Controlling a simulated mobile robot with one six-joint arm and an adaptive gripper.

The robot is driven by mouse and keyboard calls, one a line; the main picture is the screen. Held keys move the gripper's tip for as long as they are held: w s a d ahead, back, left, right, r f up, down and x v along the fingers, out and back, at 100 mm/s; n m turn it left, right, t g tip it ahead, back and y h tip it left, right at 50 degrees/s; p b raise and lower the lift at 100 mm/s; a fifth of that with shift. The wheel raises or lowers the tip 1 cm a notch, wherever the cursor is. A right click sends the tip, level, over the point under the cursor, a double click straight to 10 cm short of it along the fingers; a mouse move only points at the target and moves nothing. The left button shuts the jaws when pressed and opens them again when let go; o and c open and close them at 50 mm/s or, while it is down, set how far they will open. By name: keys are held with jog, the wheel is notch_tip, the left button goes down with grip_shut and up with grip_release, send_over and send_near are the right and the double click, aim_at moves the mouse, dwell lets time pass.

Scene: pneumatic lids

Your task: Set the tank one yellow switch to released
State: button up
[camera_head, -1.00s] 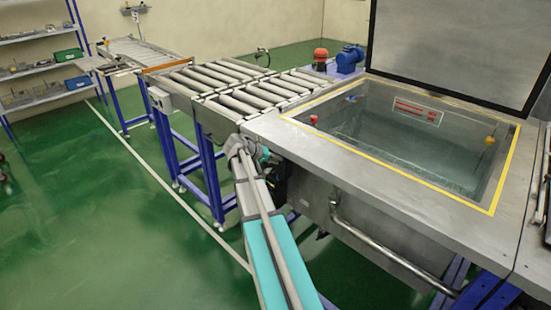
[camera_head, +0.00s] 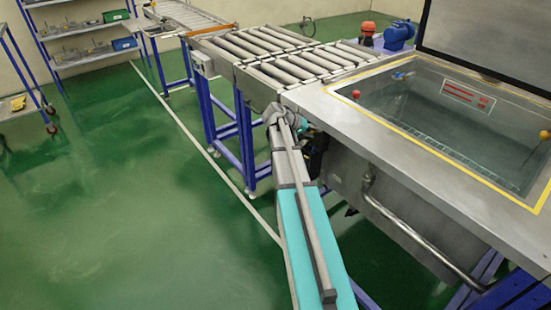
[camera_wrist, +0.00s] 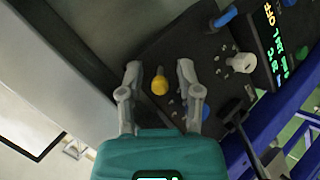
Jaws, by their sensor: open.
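The yellow switch (camera_wrist: 160,84) is a small round-headed knob on a dark panel (camera_wrist: 215,60) in the wrist view. My gripper (camera_wrist: 157,72) is open, with one finger on each side of the yellow switch. I cannot tell whether the fingers touch it or how deep they reach. In the head view the tank (camera_head: 330,165) has a steel rim with a yellow border, and my arm reaches down beside its near left corner. The gripper and the switch are hidden there.
On the panel, a pale knob (camera_wrist: 242,63), a blue part (camera_wrist: 226,16) and a lit display (camera_wrist: 275,45) lie right of the switch. Blue frame legs (camera_wrist: 265,130) stand nearby. A roller conveyor (camera_head: 250,45) adjoins the tank. The green floor (camera_head: 130,200) at left is clear.

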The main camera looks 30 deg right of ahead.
jog(key=shift+f+b, duration=0.2)
jog(key=shift+b, duration=0.2)
